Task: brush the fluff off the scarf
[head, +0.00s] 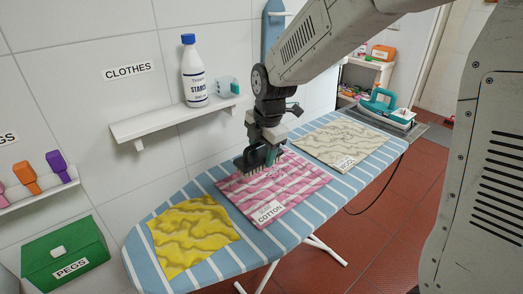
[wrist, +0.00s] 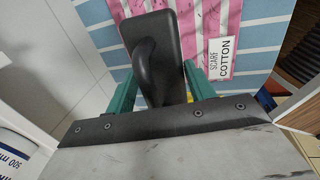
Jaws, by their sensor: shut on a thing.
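The pink-and-white striped scarf (head: 292,193) lies flat on the ironing board, with a label reading "SCARF COTTON". It also shows in the wrist view (wrist: 208,30). Greyish flecks and lines show on its surface, but I cannot clearly tell fluff from creases. My gripper (head: 267,150) is over the far left part of the scarf, shut on a black brush (head: 250,160). The brush's bristles point down at the scarf; I cannot tell whether they touch. In the wrist view the brush (wrist: 155,55) sits between teal fingers.
The blue-striped ironing board (head: 190,279) also bears a yellow cloth (head: 192,236) at left and a beige cloth (head: 341,140) at right. A teal iron (head: 378,104) stands at its far end. A wall shelf (head: 180,120) holds a starch bottle (head: 194,75). A green peg box (head: 65,255) is at lower left.

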